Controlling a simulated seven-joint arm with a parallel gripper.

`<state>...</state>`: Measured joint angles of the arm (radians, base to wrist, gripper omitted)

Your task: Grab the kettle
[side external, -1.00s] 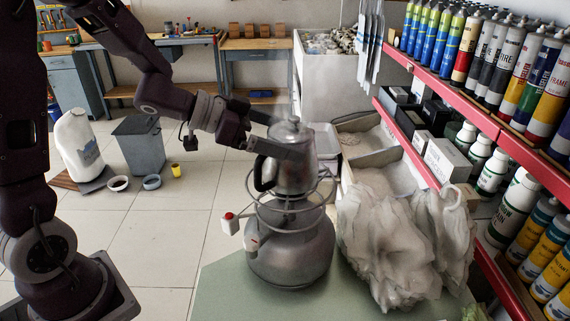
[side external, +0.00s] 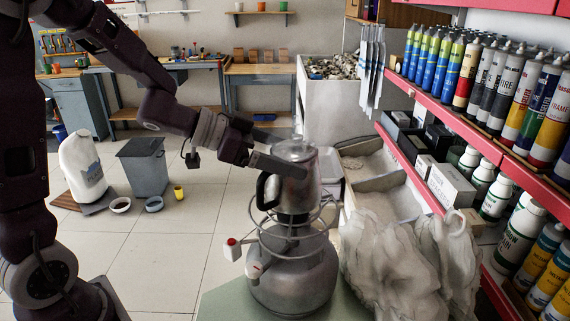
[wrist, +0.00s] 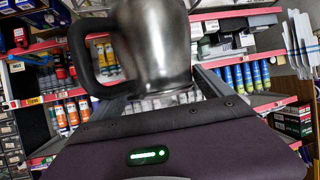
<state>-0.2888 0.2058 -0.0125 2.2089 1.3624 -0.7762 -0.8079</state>
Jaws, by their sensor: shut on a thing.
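The kettle (side external: 303,189) is a metal pot with a lid, knob and black handle. It is upright at the top of the wire frame of a grey gas cylinder (side external: 292,278). My gripper (side external: 291,156) is shut on the kettle's upper body, with one finger on the near side and the other mostly hidden behind. In the wrist view the kettle (wrist: 160,45) stands between the fingers, its black handle to the left and its top cut off. I cannot tell whether its base touches the burner.
White plastic bags (side external: 400,265) lie close right of the cylinder. Red shelves (side external: 440,120) with tubes and bottles line the right side. A grey bin (side external: 144,167) and white jug (side external: 82,165) stand on the floor at left. Open floor lies between.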

